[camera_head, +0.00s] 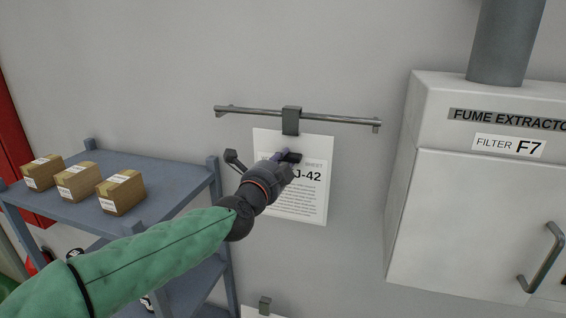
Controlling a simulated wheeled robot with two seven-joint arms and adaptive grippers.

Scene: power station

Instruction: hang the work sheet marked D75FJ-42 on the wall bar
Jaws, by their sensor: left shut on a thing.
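The work sheet (313,207) is a white page with printed lines and a heading ending in "J-42". The rest of its code is hidden behind my left gripper. A dark grey clip (291,121) at its top edge is at the wall bar (340,119), overlapping it in view. The sheet looks upright against the wall, slightly tilted. I cannot tell whether the clip is hooked over the bar. My left gripper (287,157) is in front of the sheet's upper part, shut on it just below the clip. My right gripper is not in view.
A blue-grey shelf cart (170,180) at left carries several cardboard boxes (121,192). A white fume extractor cabinet (460,215) with a handle stands at right. Another clip (265,305) with a white sheet shows at the bottom edge. The wall around the bar is clear.

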